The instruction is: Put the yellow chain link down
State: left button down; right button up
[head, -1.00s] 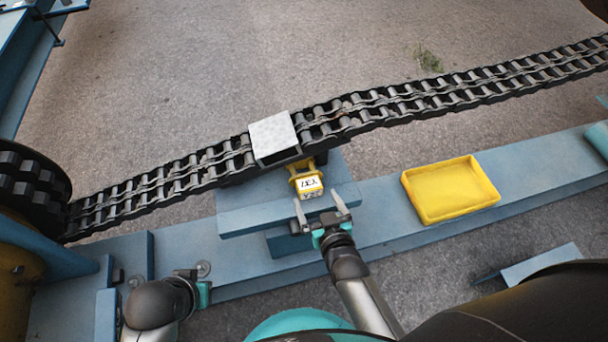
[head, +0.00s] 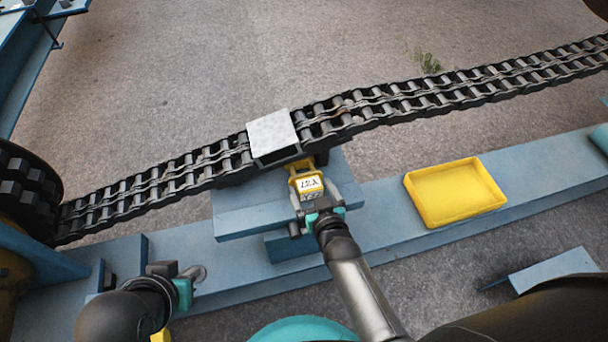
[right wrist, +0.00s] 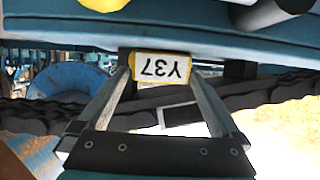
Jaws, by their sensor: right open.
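The yellow chain link (head: 306,181) has a white label and sits at the front of the blue platform, just below the light grey block on the chain. Its label, reading Y37 upside down, shows in the right wrist view (right wrist: 161,67). My right gripper (head: 317,196) is open, with one finger on each side of the link; I cannot tell whether they touch it. In the right wrist view the fingertips (right wrist: 160,78) flank the label. My left gripper (head: 187,282) is low at the left, over the blue beam, its jaws not clear.
A black roller chain (head: 410,107) runs across the scene, with the grey block (head: 273,134) on it. A yellow tray (head: 455,192), which looks empty, sits on the blue beam (head: 380,212) to the right. A yellow piece (head: 161,336) shows partly beside my left arm.

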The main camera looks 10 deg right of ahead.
jog(key=shift+c, duration=0.2)
grip_shut()
jog(key=shift+r, duration=0.1)
dwell(0.6)
